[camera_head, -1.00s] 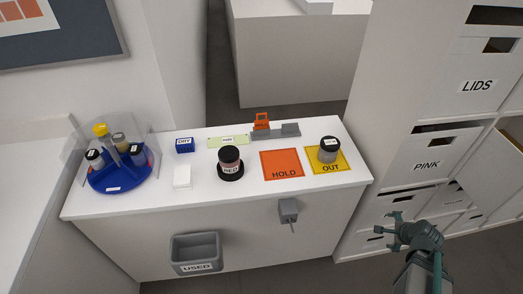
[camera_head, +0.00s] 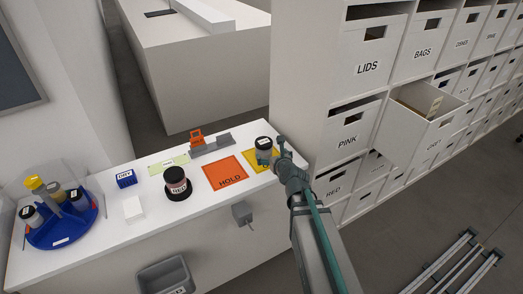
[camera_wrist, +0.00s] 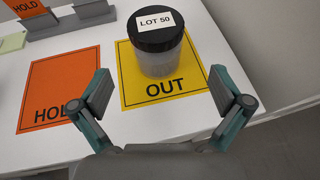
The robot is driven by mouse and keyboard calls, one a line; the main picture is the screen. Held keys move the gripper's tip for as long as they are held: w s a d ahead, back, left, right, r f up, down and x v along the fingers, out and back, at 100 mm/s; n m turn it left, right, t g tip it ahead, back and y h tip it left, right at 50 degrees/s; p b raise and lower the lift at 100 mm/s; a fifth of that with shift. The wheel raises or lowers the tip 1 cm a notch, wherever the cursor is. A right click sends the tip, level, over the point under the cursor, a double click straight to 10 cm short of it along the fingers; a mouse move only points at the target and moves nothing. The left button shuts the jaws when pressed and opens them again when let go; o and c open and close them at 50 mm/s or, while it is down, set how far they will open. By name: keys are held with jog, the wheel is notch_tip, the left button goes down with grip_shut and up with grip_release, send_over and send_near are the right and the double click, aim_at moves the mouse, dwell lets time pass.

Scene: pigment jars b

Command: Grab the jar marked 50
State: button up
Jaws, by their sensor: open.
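The jar marked "LOT 50" (camera_wrist: 157,47) has a black lid with a white label and a translucent grey body. It stands upright on the yellow OUT mat (camera_wrist: 188,80) in the wrist view. In the head view the jar (camera_head: 263,144) is partly hidden by my gripper (camera_head: 278,155). In the wrist view my gripper (camera_wrist: 162,98) is open and empty. Its two fingers are apart, one on each side of the picture, with the jar beyond them, centred between them and not between the pads.
An orange HOLD mat (camera_head: 226,173) lies left of the jar. Drawers (camera_head: 349,133) rise at right; one is open (camera_head: 420,117).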

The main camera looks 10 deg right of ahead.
aim_at(264, 148)
jog(key=x, duration=0.4)
jog(key=p+x, duration=0.1)
jog(key=x, duration=0.4)
jog(key=shift+w+a+f+p, duration=0.1)
jog(key=shift+w+a+p, duration=0.1)
jog(key=shift+a+p, duration=0.1)
jog(key=shift+c, duration=0.2)
jog(key=c, duration=1.2)
